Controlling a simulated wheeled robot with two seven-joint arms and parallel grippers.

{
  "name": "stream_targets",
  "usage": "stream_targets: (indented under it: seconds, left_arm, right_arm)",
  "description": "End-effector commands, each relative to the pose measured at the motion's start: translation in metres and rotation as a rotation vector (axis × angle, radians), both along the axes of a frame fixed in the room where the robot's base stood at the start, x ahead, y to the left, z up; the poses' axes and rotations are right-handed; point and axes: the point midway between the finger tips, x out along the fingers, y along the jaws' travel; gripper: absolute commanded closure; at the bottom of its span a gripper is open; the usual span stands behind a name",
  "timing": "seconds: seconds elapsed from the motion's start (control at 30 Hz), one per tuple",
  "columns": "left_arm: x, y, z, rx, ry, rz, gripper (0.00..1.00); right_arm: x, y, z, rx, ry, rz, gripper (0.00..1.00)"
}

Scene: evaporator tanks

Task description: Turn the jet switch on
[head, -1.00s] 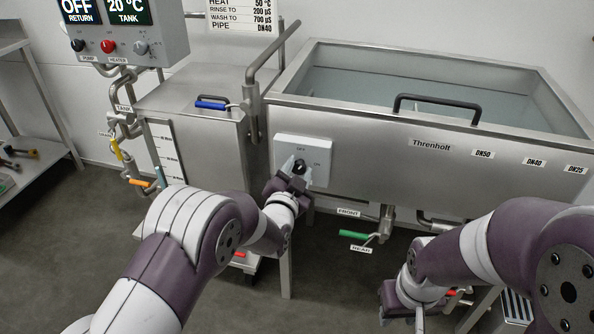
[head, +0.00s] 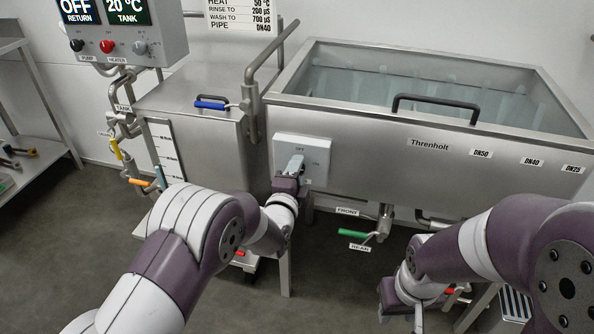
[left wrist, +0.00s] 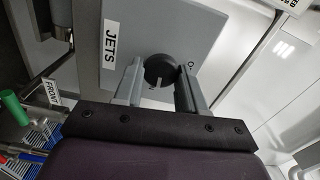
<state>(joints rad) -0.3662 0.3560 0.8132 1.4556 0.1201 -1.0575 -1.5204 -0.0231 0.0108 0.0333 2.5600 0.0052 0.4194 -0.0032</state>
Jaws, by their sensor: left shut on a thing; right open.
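The jet switch is a white box (head: 318,158) on the front of the steel tank, with a JETS label (left wrist: 110,44) in the left wrist view. Its round black knob (left wrist: 160,69) has a pale pointer mark. My left gripper (head: 295,164) is at the box and hides the knob in the head view. In the left wrist view, the fingers of my left gripper (left wrist: 158,82) are shut on the knob, one on each side. My right gripper (head: 406,314) is low at the right, open and partly cut off by the frame.
The large tank (head: 400,140) holds water with pale streaks in it. A green-handled valve (head: 354,233) hangs below its front. A control box (head: 125,35) with screens and knobs is at the upper left. Open floor lies in front.

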Motion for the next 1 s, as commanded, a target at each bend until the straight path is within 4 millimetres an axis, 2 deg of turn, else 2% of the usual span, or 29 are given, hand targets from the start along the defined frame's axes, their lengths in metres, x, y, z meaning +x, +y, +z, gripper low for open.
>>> stream_targets:
  seconds: [0.3, 0.83, 0.87, 0.9, 0.93, 1.0]
  left_arm:
    - [-0.0004, -0.0001, -0.0017, 0.103, -0.025, 0.000, 0.90]
    - [-0.0005, -0.0001, -0.0021, 0.123, -0.030, -0.001, 0.90]
    - [-0.0005, -0.0001, -0.0021, 0.123, -0.029, -0.001, 0.53]
    - [-0.0005, -0.0001, -0.0022, 0.123, -0.029, -0.001, 0.40]
    - [-0.0004, -0.0001, -0.0020, 0.122, -0.030, -0.001, 0.36]
    - [-0.0004, -0.0001, -0.0017, 0.122, -0.030, 0.000, 0.36]
  right_arm:
    - [0.0000, 0.0000, 0.0012, 0.000, 0.000, 0.000, 0.60]
    - [-0.0001, 0.0000, 0.0013, 0.000, 0.000, 0.000, 0.60]
    - [0.0000, 0.0000, 0.0012, 0.000, 0.000, 0.000, 0.60]
    - [0.0000, 0.0000, 0.0012, 0.000, 0.000, 0.000, 0.60]
    - [0.0000, 0.0000, 0.0012, 0.000, 0.000, 0.000, 0.60]
    - [-0.0001, 0.0000, 0.0013, 0.000, 0.000, 0.000, 0.60]
